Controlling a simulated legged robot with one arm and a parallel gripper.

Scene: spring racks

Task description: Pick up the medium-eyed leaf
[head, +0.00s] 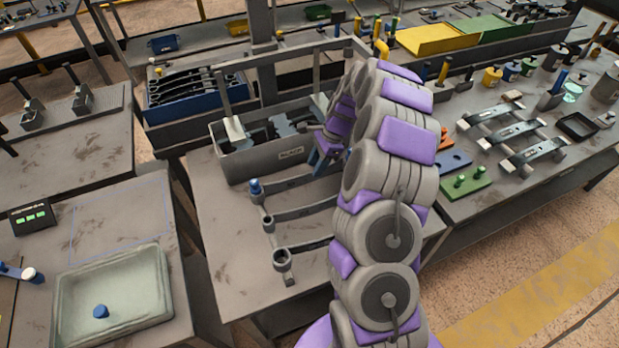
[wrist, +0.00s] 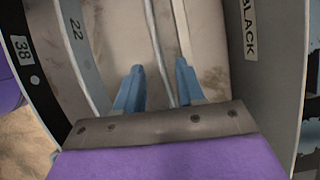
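The middle one, the medium-eyed leaf (head: 300,211), lies between the leaf nearest the bin and the larger-eyed front leaf (head: 312,245). My arm hides their right ends. My gripper (head: 322,160) is at the bin's front right, behind the middle leaf. In the wrist view its blue fingers (wrist: 158,85) are apart, with tabletop and a thin grey strip between them. Leaves marked 22 (wrist: 80,45) and 38 (wrist: 32,70) lie left of the fingers; I cannot tell surely which is medium-eyed.
The grey bin (head: 240,165) holds dark parts; its wall with a BLACK label is right of the fingers in the wrist view. A blue crate (head: 195,112) stands behind. A tray (head: 150,310) is on the left table. The right table holds several springs and fixtures.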

